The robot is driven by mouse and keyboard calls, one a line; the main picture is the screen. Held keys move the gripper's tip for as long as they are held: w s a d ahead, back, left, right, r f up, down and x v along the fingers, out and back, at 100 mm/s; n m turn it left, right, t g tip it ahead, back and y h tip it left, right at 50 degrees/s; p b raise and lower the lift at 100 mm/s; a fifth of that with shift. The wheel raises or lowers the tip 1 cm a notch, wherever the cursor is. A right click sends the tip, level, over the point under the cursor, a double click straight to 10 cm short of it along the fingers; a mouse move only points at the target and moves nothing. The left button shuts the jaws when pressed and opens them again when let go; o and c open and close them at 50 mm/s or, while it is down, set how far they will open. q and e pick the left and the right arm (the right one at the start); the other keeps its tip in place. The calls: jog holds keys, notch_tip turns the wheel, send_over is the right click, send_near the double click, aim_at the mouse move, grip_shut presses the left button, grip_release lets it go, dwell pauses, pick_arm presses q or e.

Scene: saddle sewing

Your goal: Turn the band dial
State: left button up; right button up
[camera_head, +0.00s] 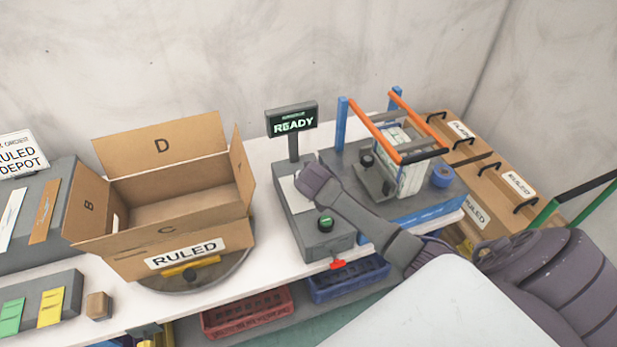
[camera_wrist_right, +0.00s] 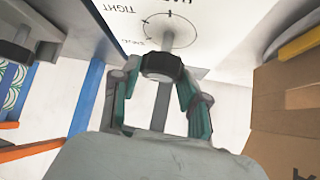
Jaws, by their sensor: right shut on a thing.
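The band dial (camera_wrist_right: 162,66) is a dark ribbed knob on a white face marked with a ring and upside-down lettering, including TIGHT, in the right wrist view. My right gripper (camera_wrist_right: 160,82) is shut on the knob, a finger at each side. In the head view my right gripper (camera_head: 314,178) is over the white plate (camera_head: 291,194) of the grey control box (camera_head: 322,243) and hides the dial. The display (camera_head: 292,120) on its post reads READY. My left gripper is not in view.
A green button (camera_head: 325,223) is on the box's near part. An open carton (camera_head: 165,245) labelled RULED stands on a round turntable at left. A strapping stand with orange bars (camera_head: 375,132) holds a banded stack at right. Crates (camera_head: 247,312) sit below the table.

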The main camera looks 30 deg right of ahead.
jog(key=o, duration=1.1)
jog(key=shift+o, duration=0.2)
jog(key=v, duration=1.2)
jog(key=shift+s, duration=0.1)
